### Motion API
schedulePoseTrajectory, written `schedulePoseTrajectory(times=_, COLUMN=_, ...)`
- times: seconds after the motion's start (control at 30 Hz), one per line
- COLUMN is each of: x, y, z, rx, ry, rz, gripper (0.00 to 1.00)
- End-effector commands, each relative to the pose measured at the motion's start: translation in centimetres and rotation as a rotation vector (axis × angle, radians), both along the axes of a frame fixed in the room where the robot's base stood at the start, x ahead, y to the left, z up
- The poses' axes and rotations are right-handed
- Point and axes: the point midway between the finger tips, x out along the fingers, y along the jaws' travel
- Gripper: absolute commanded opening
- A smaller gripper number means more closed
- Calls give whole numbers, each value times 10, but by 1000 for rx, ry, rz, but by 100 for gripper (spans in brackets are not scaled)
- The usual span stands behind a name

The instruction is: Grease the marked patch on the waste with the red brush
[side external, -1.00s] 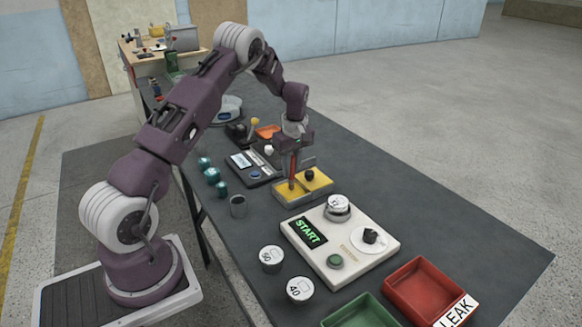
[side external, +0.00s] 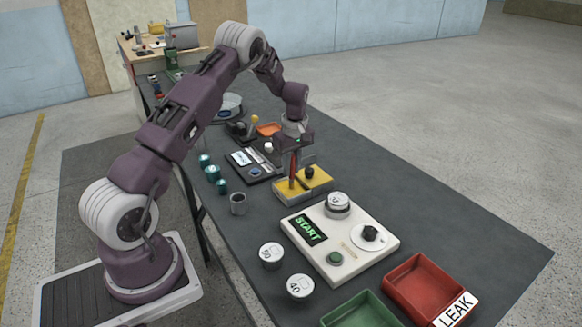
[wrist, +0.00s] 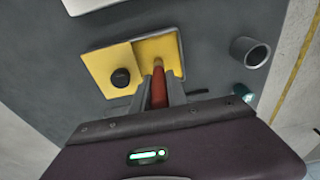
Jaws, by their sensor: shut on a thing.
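My gripper (side external: 293,152) is shut on the red brush (wrist: 159,87), which points down at the yellow box (side external: 290,192). In the wrist view the brush's tip is over the open right part of this yellow box (wrist: 172,50). I cannot tell whether the tip touches the inside. A yellow lid (wrist: 100,65) with a black knob (wrist: 120,77) covers the left part. White round pieces marked 50 (side external: 271,256) and 40 (side external: 300,287) stand on the table, and a similar one (side external: 337,203) sits on the white panel. I cannot make out a marked patch or tell which piece is the waste.
The white panel (side external: 362,262) with a START display stands in front of the yellow box. A red tray (side external: 420,287) and a green tray (side external: 358,308) lie at the near end. A grey cup (side external: 238,205) and several teal pieces (side external: 212,173) stand left.

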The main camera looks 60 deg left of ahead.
Motion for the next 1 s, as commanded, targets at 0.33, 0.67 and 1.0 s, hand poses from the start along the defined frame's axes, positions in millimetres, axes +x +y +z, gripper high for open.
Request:
schedulePoseTrajectory(times=0.33, x=0, y=0, z=-2, rx=-1, ry=1, rz=0, gripper=0)
schedulePoseTrajectory(times=0.67, x=0, y=0, z=12, rx=1, ry=-1, rz=-1, gripper=0)
schedulePoseTrajectory(times=1.0, x=0, y=0, z=49, rx=1, ry=-2, rz=0, gripper=0)
